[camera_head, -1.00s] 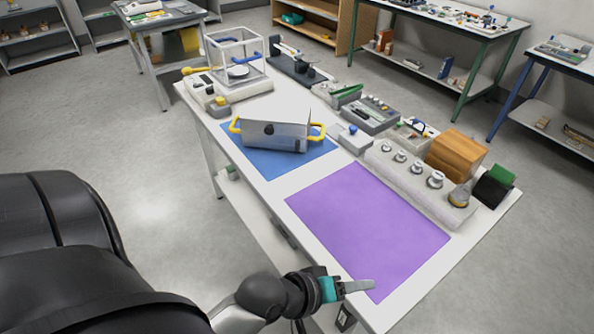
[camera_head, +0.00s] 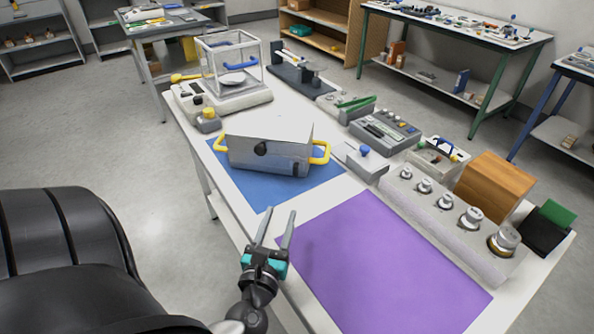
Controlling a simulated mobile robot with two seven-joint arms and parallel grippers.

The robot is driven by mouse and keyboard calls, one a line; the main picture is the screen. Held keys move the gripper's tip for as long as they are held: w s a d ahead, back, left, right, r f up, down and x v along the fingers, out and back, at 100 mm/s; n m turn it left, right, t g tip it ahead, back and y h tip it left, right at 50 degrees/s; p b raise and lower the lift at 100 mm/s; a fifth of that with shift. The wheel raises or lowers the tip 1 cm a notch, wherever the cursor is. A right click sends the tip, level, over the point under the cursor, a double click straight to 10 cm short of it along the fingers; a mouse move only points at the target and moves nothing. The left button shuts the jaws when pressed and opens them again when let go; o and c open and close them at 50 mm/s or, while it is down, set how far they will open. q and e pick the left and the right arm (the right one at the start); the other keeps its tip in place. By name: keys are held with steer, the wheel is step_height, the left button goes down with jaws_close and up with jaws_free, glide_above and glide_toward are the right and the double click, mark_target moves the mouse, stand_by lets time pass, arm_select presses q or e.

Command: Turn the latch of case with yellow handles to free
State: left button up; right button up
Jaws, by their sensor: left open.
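The case with yellow handles (camera_head: 240,153) is a grey metal box on the blue mat (camera_head: 262,190). It has a yellow handle at each end and a raised panel along its top. A round black knob, apparently the latch, is on its near face (camera_head: 261,148); which way it is turned is too small to tell. My left gripper (camera_head: 277,228) is open and empty, its two fingers pointing away toward the case. It is over the near edge of the table, between the blue mat and the purple mat, and apart from the case. My right gripper is not in view.
The purple mat (camera_head: 380,265) is bare. A row of metal weights stands on a pale block (camera_head: 450,225) at the right, beside a wooden box (camera_head: 494,187). A glass-walled balance (camera_head: 231,97) stands behind the case. A grey block with a blue knob (camera_head: 360,160) is right of the case.

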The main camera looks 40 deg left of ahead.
mark_target(295, 168)
arm_select(q)
steer(key=x, duration=0.4)
steer(key=shift+s+r, duration=0.1)
steer(key=shift+r, duration=0.05)
steer(key=x, duration=1.1)
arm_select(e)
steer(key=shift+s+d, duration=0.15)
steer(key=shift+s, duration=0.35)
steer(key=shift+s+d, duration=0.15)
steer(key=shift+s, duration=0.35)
arm_select(q)
jaws_close()
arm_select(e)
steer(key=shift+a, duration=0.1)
